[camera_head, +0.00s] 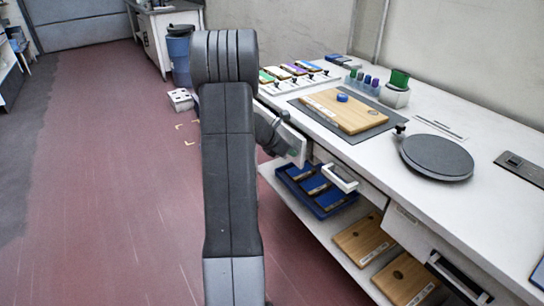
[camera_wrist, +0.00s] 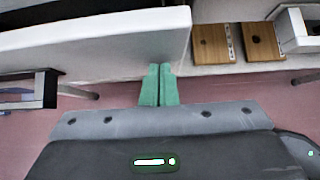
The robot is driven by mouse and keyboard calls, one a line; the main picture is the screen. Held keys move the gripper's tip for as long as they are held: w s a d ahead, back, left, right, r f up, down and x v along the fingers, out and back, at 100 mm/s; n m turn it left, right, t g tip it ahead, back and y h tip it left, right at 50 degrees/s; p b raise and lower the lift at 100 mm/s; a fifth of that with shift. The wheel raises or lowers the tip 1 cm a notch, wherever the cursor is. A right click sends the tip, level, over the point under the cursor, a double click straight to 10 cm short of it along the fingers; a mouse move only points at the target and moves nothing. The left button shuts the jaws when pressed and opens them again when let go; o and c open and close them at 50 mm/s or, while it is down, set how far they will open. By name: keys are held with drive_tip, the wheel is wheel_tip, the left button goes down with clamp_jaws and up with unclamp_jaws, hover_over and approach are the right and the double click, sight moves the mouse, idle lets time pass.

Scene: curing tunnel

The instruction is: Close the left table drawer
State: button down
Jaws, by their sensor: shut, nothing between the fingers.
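In the wrist view, a broad white panel (camera_wrist: 100,42), apparently this drawer's front, fills the upper left. My gripper's green fingers (camera_wrist: 160,85) are together and empty, with their tips at or very near the panel's lower right edge; I cannot tell whether they touch it. In the head view, my arm mostly hides the gripper.
The white table (camera_head: 480,200) carries a wooden board (camera_head: 345,108), a round dark plate (camera_head: 436,157) and several bottles. Below, a shelf (camera_head: 345,240) holds a blue tray (camera_head: 330,208) and wooden boards (camera_wrist: 210,43). A dark handle (camera_head: 455,275) is at lower right. The red floor (camera_head: 110,200) is clear at left.

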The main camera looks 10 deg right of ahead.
sight(297, 143)
drive_tip(key=d, duration=0.2)
drive_tip(key=w+d, duration=0.1)
drive_tip(key=d, duration=0.1)
drive_tip(key=shift+w+p, duration=0.2)
drive_tip(key=shift+p, duration=0.1)
drive_tip(key=shift+d+r, duration=0.1)
drive_tip(key=shift+w+r, duration=0.1)
